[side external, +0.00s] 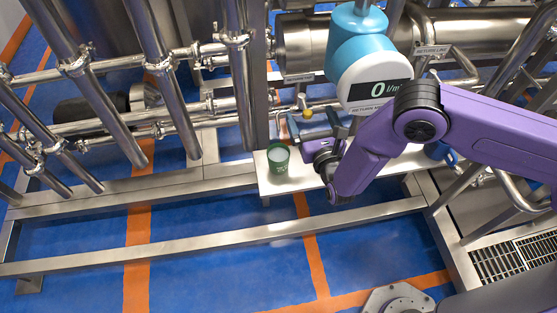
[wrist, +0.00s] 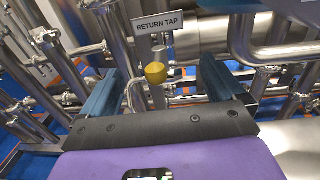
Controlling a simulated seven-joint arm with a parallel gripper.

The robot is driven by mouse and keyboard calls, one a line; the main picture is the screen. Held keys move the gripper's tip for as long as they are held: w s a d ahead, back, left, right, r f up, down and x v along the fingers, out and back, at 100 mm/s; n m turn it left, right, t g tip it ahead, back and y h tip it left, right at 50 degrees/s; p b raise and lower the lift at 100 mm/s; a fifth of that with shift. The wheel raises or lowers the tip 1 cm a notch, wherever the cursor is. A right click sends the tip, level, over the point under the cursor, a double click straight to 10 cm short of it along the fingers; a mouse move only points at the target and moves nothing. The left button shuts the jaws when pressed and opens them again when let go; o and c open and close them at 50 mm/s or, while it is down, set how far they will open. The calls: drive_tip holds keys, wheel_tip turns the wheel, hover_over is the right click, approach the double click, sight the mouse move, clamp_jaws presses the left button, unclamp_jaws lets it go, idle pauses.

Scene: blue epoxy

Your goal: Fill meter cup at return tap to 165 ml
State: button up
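The green meter cup (side external: 278,158) stands upright on the pale shelf (side external: 285,184) in the side view. Its inside looks whitish, but I cannot read a level. The return tap has a yellow knob (side external: 301,101), just above and right of the cup. In the wrist view the knob (wrist: 155,73) hangs below the "RETURN TAP" sign (wrist: 158,38). My gripper (side external: 300,124) is open, its blue fingers apart, near the tap and right of the cup. In the wrist view the knob appears between the fingers (wrist: 160,88), with no visible contact. The cup is not visible there.
A blue and white flow meter (side external: 374,75) above my gripper reads 0. Steel pipes (side external: 170,80) crowd the left and back. A steel frame rail (side external: 215,240) runs in front of the shelf. The blue floor (side external: 215,275) in front is mostly clear.

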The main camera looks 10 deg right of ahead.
drive_tip(key=shift+s+a, duration=0.1)
drive_tip(key=shift+s, duration=0.4)
drive_tip(key=s, duration=0.6)
drive_tip(key=shift+d, duration=0.25)
drive_tip(key=s+d, duration=0.1)
drive_tip(key=s, duration=1.6)
drive_tip(key=shift+s, duration=0.25)
